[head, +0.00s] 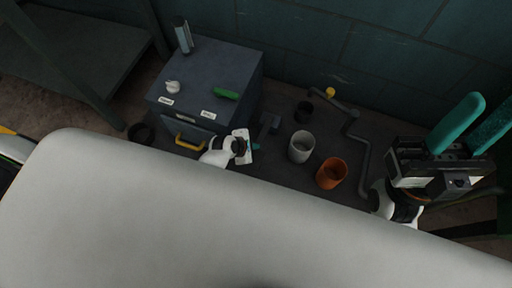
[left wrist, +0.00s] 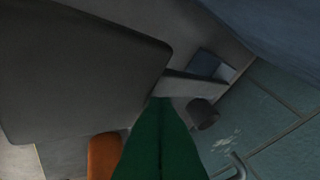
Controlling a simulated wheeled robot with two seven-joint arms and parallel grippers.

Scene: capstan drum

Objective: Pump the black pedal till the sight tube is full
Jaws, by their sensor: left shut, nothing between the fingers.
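The sight tube appears to be the slim grey upright cylinder (head: 183,36) at the back of the dark blue cabinet top; its fill level cannot be made out. A dark block on a bar (head: 269,123), probably the black pedal, is low beside the cabinet's right side. My left gripper (head: 256,146) is just in front of it, shut and empty. In the left wrist view its green fingers (left wrist: 160,105) are together near a grey bar (left wrist: 192,87); contact cannot be told. My right gripper (head: 486,108) is raised at the right, its teal fingers apart and empty.
The cabinet (head: 235,58) carries a white knob (head: 173,87) and a green handle (head: 226,94), with a yellow handle (head: 189,143) on its front.

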